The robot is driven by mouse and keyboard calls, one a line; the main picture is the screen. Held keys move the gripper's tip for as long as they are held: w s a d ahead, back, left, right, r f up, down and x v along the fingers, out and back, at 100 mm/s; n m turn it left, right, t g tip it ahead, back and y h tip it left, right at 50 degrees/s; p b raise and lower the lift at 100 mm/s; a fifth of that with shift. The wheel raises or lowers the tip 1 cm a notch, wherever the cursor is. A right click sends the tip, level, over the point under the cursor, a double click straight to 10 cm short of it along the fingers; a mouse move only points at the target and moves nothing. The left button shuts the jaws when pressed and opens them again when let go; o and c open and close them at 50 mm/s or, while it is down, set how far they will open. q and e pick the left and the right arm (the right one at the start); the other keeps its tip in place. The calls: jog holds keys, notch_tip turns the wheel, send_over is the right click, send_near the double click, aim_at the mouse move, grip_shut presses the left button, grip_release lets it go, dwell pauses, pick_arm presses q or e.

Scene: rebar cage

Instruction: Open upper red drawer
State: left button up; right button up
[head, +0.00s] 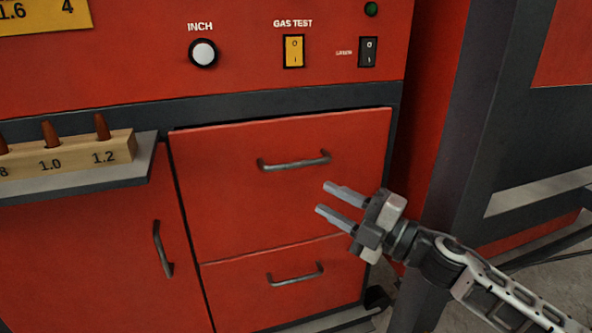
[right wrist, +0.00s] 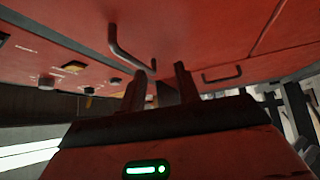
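The upper red drawer (head: 225,165) is closed, flush in the front of a red cabinet. Its grey bar handle (head: 294,162) runs nearly level across its upper part. The handle also shows in the right wrist view (right wrist: 125,52), ahead and to the left of the fingers. My right gripper (head: 335,198) is open and empty, in front of the drawer, below and to the right of the handle and apart from it. Its two fingers also show in the right wrist view (right wrist: 157,90). My left gripper is not in view.
A lower drawer with its own handle (head: 295,275) sits beneath. A door handle (head: 162,249) is at left. A shelf (head: 80,185) with a wooden block (head: 75,152) of copper tips juts out at left. A dark post (head: 458,160) stands at right.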

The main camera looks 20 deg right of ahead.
aim_at(304, 166)
jog(key=w+a+r+n, duration=0.1)
jog(key=w+a+r+n+g+y+p, duration=0.1)
jog(key=w+r+n, duration=0.1)
jog(key=w+a+r+n+g+p, duration=0.1)
jog(key=w+a+r+n, duration=0.1)
jog(key=shift+r+y, duration=0.25)
jog(key=shift+y, duration=0.15)
jog(key=shift+w+a, duration=0.25)
jog(key=shift+a, duration=0.05)
jog(key=shift+c, duration=0.2)
jog(key=shift+f, duration=0.1)
grip_shut()
